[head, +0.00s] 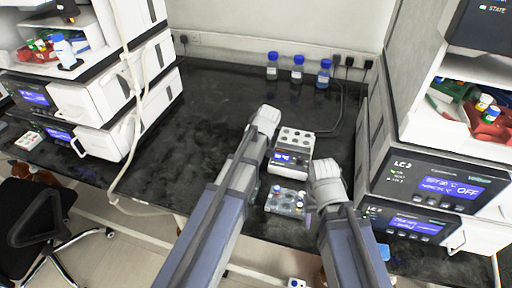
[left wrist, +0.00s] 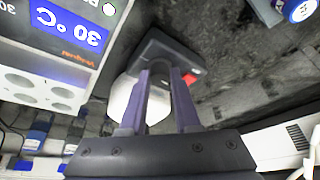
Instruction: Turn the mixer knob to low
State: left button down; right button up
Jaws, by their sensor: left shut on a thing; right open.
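In the left wrist view a small device, which I take to be the mixer (left wrist: 160,46), has a dark grey top, a white rounded part and a red piece at one side. My left gripper (left wrist: 168,74) reaches onto it with the fingers close together. They are shut on a part of it that I take to be the knob, but the fingers hide it, so its setting cannot be read. In the head view my own left arm hides the mixer. My right gripper (head: 309,213) is open and empty, beside the clear tube rack.
A heating block (head: 291,144) with a blue display stands right of my left arm; it also shows in the left wrist view (left wrist: 42,88). The clear tube rack (head: 285,200) is in front of it. Blue-capped bottles (head: 297,74) stand at the back. The bench's left middle is clear.

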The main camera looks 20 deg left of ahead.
pick_arm(q)
jog(key=shift+n, duration=0.6)
jog(key=c, duration=0.6)
grip_release()
jog(key=shift+r, duration=0.15)
pick_arm(e)
jog(key=shift+r, duration=0.15)
pick_arm(q)
jog(key=p+v, duration=0.7)
jog(key=shift+d+r, duration=0.2)
jog(key=shift+r, duration=0.05)
pick_arm(e)
notch_tip(320, 180, up, 7)
